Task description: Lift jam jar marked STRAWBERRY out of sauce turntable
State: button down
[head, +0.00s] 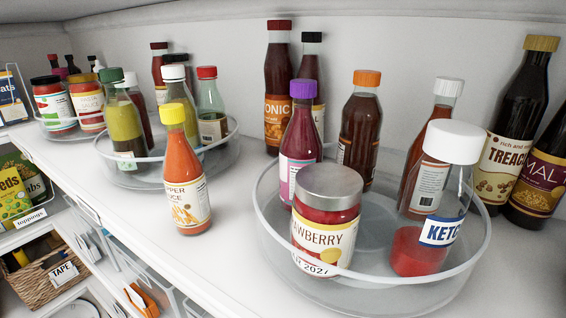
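The strawberry jam jar (325,236) stands upright in the near clear turntable (268,240), at its front left. It has a silver lid, red contents and a cream label on which "AWBERRY" can be read. The turntable also holds a ketchup bottle (441,195) with a white cap to the right of the jar. A purple-capped bottle (301,135) stands just behind the jar, and an orange-capped bottle (360,130) and another white-capped bottle (428,150) stand towards the back. My gripper is not in view.
A pepper sauce bottle (184,180) stands on the white shelf left of the turntable. Two more turntables with bottles and jars stand farther left. Dark bottles (505,130) stand close at the right. Lower shelves hold a basket (45,270). The shelf front edge is clear.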

aim_at(328, 237)
jog(key=k, duration=1)
